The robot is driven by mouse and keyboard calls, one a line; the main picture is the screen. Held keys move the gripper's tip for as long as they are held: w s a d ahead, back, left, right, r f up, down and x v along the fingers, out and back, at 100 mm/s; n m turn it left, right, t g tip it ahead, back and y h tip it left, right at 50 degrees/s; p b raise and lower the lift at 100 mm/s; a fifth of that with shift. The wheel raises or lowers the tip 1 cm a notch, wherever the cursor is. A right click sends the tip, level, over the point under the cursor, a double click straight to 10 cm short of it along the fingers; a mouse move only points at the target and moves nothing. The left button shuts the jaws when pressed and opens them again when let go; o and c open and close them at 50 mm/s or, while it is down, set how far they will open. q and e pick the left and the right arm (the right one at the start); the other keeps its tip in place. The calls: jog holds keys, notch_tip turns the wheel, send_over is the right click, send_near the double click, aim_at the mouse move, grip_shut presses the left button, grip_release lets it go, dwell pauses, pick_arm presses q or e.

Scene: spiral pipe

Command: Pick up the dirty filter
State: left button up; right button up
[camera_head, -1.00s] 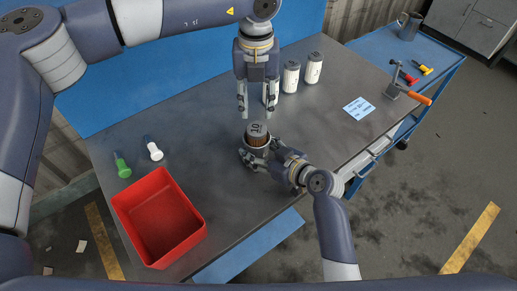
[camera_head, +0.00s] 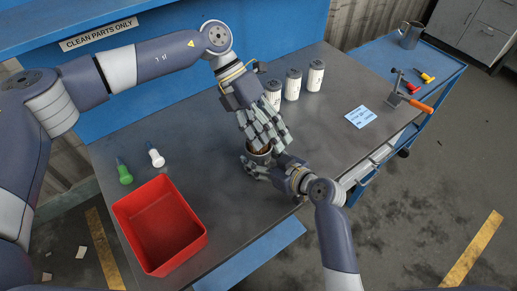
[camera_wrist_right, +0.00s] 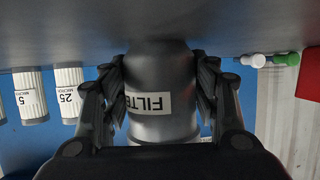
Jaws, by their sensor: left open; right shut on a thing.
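The dirty filter (camera_head: 263,149) is brown and stands in a grey metal housing (camera_head: 258,158). Only a sliver of it shows, because my left gripper (camera_head: 266,140) hides most of it. My left gripper is open and tilted, with its fingers pointing down at the mouth of the housing. I cannot tell whether its fingers touch the filter. My right gripper (camera_head: 256,170) is shut around the housing from the front right. In the right wrist view the grey housing (camera_wrist_right: 163,85) sits between my fingers, with a label reading "FILTE", upside down. The filter itself is hidden there.
White filters (camera_head: 293,84) stand at the back of the table (camera_head: 220,215). A red bin (camera_head: 160,225) is at the front left. A blue card (camera_head: 360,116) lies at the right.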

pick_arm(q)
jog(key=w+a+f+m+t+h, duration=0.55)
jog(key=a+m+h, duration=0.4)
jog(key=h, duration=0.25)
jog(key=d, duration=0.5)
jog(key=shift+d+f, duration=0.3)
jog(key=shift+d, duration=0.05)
jog(key=d, duration=0.5)
jog(key=shift+s+d+f, duration=0.2)
jog(key=shift+d+f, duration=0.1)
jog(key=c, duration=1.1)
jog(key=shift+a, duration=0.15)
jog(key=shift+c, duration=0.7)
